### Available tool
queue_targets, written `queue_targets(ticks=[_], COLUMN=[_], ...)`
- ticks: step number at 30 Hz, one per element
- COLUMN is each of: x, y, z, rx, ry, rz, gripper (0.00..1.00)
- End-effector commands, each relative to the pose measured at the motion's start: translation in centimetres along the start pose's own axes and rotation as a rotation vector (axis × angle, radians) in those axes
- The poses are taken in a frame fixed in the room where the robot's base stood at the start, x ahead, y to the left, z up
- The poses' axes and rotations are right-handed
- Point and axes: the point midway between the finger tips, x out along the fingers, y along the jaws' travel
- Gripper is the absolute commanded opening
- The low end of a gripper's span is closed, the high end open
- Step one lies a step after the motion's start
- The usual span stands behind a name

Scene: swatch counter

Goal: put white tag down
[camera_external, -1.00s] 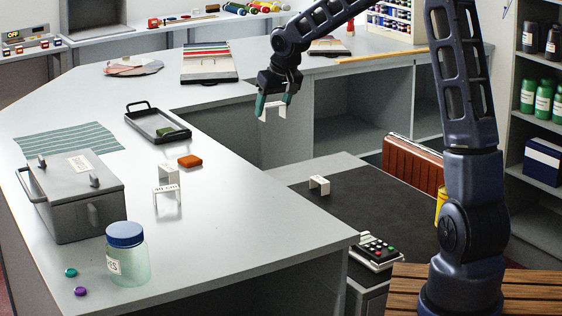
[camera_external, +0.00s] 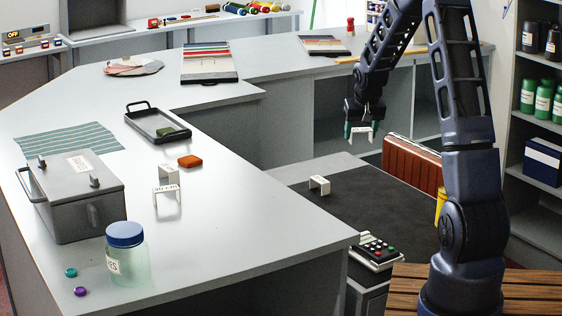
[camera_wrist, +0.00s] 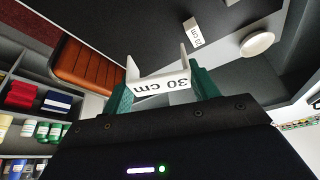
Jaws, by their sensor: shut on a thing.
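My gripper (camera_external: 360,131) is shut on a white tag (camera_external: 361,137) and holds it in the air, above the far end of the dark mat (camera_external: 385,213). In the wrist view the held white tag (camera_wrist: 162,86) reads "30 cm" between the green fingertips. A second white tag (camera_external: 319,183) stands on the dark mat, apart from my gripper; it also shows in the wrist view (camera_wrist: 194,33). Two more white tags, a front one (camera_external: 166,190) and one behind it (camera_external: 169,174), stand on the grey counter at the left.
A brown ribbed case (camera_external: 412,172) stands beside the mat's right edge. A keypad device (camera_external: 373,252) sits at the mat's near end. The counter (camera_external: 235,225) has an orange block (camera_external: 189,161), a black tray (camera_external: 150,118) and a grey box (camera_external: 75,205). The mat's middle is clear.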

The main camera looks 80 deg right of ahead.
Motion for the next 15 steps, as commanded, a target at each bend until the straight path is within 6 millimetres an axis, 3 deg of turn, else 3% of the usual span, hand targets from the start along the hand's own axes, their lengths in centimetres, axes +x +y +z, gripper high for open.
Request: queue_targets(ticks=[15], x=[10.1], y=[-0.1], z=[4.3], rx=[-0.003], ry=[-0.006], rz=[-0.001], gripper=[0.38])
